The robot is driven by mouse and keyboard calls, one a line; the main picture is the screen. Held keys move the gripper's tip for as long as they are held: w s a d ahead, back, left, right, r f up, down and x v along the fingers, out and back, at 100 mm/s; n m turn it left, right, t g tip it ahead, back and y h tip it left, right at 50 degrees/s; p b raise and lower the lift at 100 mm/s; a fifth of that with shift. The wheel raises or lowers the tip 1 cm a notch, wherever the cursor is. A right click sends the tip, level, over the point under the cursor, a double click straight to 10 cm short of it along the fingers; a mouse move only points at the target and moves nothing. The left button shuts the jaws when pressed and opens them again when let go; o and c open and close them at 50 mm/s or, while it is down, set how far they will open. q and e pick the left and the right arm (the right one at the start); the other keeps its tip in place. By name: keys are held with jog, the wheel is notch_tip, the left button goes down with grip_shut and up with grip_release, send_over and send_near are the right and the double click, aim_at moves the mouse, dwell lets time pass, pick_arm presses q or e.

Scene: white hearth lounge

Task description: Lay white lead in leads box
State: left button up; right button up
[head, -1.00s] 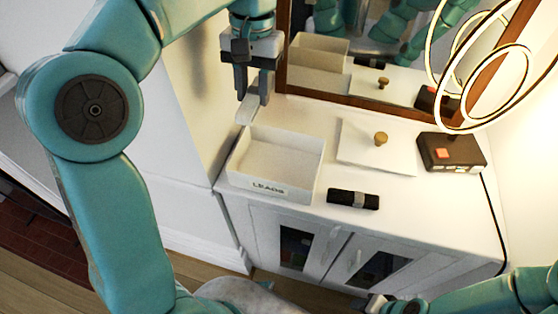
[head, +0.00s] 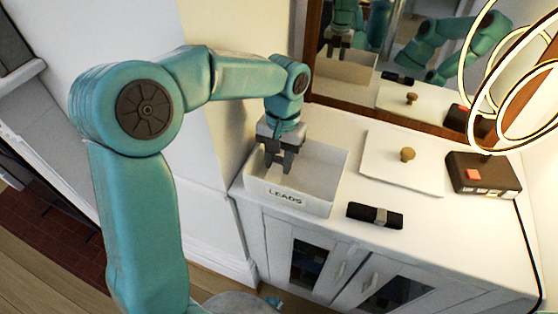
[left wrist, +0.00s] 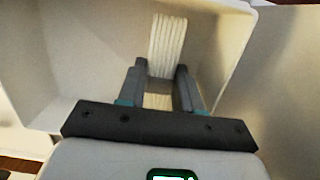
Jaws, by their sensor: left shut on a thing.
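The white lead (left wrist: 167,45) is a bundle of pale parallel strands in the left wrist view, between and beyond my fingertips. My left gripper (head: 279,166) is shut on it and points down inside the leads box, near its left end. It also shows in the left wrist view (left wrist: 160,72). The leads box (head: 318,206) is an open white box with "LEADS" on its front, on the white cabinet top. The lead is hidden by the gripper and front wall in the head view. I cannot tell whether it touches the floor of the box. My right gripper is out of view.
A white lid (head: 420,178) with a wooden knob lies right of the box. A black bundle with a grey band (head: 375,215) lies in front. A dark box with a red button (head: 483,174) and a ring lamp (head: 476,110) are at right. A mirror (head: 385,70) stands behind.

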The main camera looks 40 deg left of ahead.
aim_at(282, 158)
pick_arm(q)
jog(key=shift+f, duration=0.15)
jog(key=shift+f, duration=0.35)
jog(key=o, duration=1.1)
jog(key=shift+r, duration=0.1)
jog(key=shift+c, duration=0.2)
notch_tip(282, 158, up, 12)
jog(key=w+p, duration=0.1)
jog(key=p, duration=0.1)
jog(key=shift+w+a+r, duration=0.2)
jog(key=shift+w+r, duration=0.05)
jog(key=shift+w, duration=0.15)
